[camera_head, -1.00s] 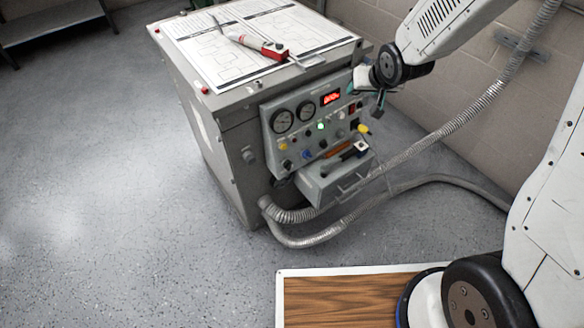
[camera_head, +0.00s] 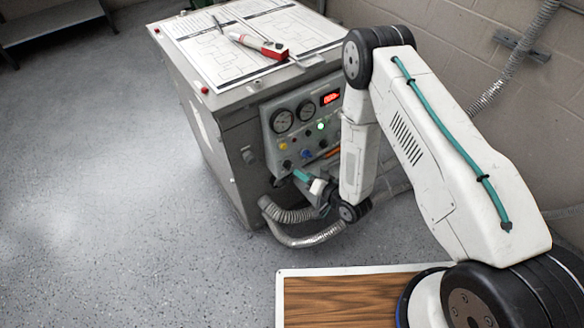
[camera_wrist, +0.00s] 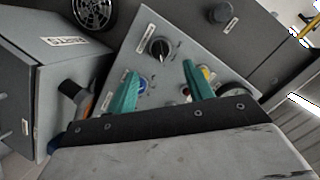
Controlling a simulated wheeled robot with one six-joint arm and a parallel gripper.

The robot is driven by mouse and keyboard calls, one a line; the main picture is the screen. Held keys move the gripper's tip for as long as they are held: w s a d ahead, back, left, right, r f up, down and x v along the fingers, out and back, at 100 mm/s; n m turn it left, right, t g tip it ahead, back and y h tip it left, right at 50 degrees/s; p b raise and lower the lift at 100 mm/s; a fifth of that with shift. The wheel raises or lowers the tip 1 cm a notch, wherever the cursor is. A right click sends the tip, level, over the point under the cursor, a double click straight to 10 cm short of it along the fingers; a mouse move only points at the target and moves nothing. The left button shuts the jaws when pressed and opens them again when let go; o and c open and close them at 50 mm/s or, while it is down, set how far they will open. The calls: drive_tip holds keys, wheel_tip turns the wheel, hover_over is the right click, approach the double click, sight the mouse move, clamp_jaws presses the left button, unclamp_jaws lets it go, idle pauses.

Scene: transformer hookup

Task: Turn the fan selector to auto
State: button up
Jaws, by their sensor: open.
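The control panel (camera_head: 268,132) is on the front of the grey cabinet (camera_head: 228,160). A black rotary knob with a pale pointer mark (camera_wrist: 158,48) sits near the panel's corner in the wrist view. It also shows low on the panel's left in the head view (camera_head: 287,164). Its label is too small to read, so I cannot confirm it is the fan selector. My gripper (camera_wrist: 160,88) is open with teal fingers spread, facing the panel, and the knob shows beyond and between the fingertips. In the head view my gripper (camera_head: 298,179) is at the panel's lower left.
A blue knob (camera_wrist: 142,86) and a yellow one (camera_wrist: 207,72) are close to the fingers. Corrugated hoses (camera_head: 290,215) lie beneath. A red-handled tool (camera_head: 265,47) rests on the cabinet top.

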sight(288, 166)
drive_tip(key=x, duration=0.7)
drive_tip(key=shift+w+a+f, duration=0.15)
drive_tip(key=shift+a+f, duration=0.05)
drive_tip(key=shift+a, duration=0.05)
drive_tip(key=c, duration=1)
